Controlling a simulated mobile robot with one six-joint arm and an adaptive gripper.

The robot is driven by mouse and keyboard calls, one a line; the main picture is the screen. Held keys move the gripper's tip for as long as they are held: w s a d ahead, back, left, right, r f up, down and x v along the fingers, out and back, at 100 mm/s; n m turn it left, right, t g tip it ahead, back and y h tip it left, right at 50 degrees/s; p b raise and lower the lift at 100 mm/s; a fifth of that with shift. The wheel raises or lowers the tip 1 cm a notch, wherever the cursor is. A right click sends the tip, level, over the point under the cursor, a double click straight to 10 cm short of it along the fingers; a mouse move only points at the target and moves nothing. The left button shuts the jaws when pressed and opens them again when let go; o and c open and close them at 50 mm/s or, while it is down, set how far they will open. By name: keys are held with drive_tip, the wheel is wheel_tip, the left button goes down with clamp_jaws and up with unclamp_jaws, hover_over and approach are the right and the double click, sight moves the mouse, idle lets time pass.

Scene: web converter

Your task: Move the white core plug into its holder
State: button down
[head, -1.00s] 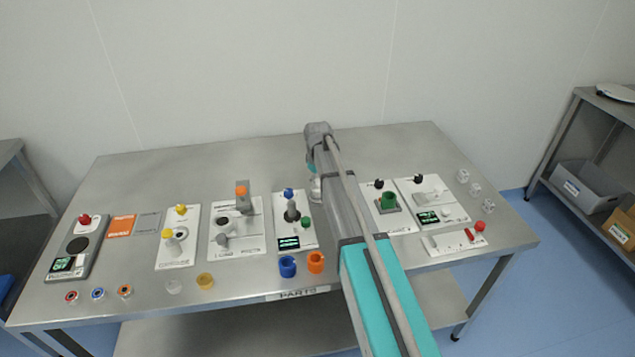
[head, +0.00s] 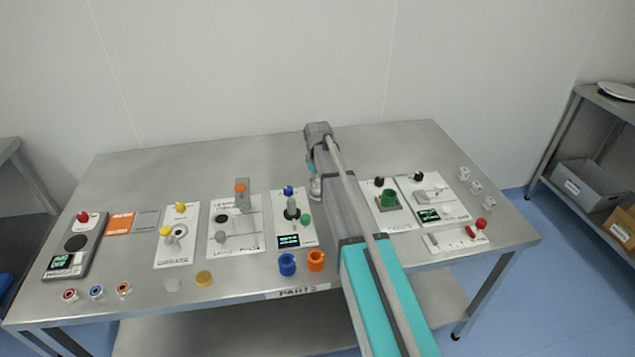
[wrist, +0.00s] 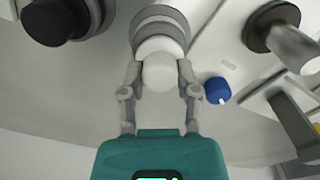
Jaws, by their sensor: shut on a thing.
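The white core plug (wrist: 160,72) is between the two fingers of my gripper (wrist: 160,80) in the wrist view. The fingers are shut on it from both sides. A grey stepped ring (wrist: 160,15) shows just beyond the plug; it may be the holder, but I cannot tell whether the plug touches it or sits in it. In the head view my gripper (head: 315,187) is over the middle of the table, right of the panel with the blue knob. My arm hides most of the plug and the area behind it there.
The blue knob (wrist: 217,90) and a grey post (wrist: 285,38) stand right of the plug in the wrist view, and a black knob (wrist: 48,22) stands left. The table's back strip is clear.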

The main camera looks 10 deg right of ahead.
drive_tip(key=shift+f+b, duration=0.45)
drive_tip(key=shift+f, duration=0.05)
idle(0.3)
drive_tip(key=shift+c, duration=1.3)
unclamp_jaws()
drive_tip(key=shift+r, duration=0.25)
wheel_tip(320, 180, up, 10)
drive_tip(key=p, duration=1)
drive_tip(key=shift+f, duration=0.25)
drive_tip(key=s+m, duration=0.6)
drive_tip(key=s, duration=2.3)
drive_tip(key=shift+s+a, duration=0.15)
drive_tip(key=shift+a, duration=0.1)
